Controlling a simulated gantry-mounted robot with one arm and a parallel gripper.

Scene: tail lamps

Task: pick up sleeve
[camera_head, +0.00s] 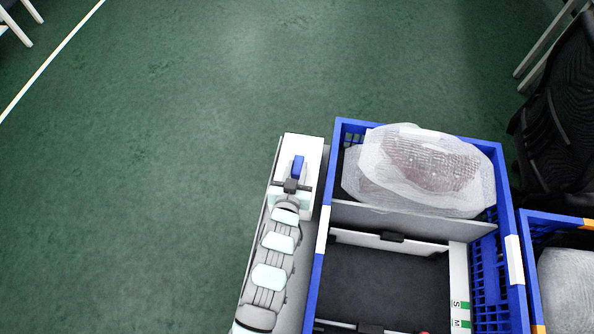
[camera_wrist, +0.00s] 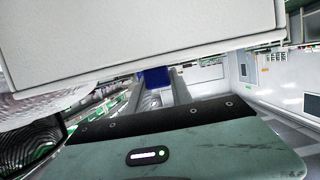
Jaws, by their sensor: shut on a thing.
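A translucent mesh sleeve (camera_head: 425,170) lies in the back compartment of the blue crate (camera_head: 510,225), wrapped around something reddish. Whitish mesh also shows at the left edge of the wrist view (camera_wrist: 45,108). My gripper (camera_head: 295,176) is outside the crate, to the left of it, over a white surface (camera_head: 313,150). In the wrist view the two grey fingers (camera_wrist: 157,90) reach away from me, with a small blue piece (camera_wrist: 155,77) between their tips. My gripper is shut on this blue piece. I cannot tell whether it is part of a sleeve.
The crate's front compartment (camera_head: 385,285) shows a dark floor. A second blue crate (camera_head: 530,228) with whitish contents stands at the right, below a black chair (camera_head: 560,120). A large white panel (camera_wrist: 140,40) fills the top of the wrist view. Green floor (camera_head: 170,150) is clear at the left.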

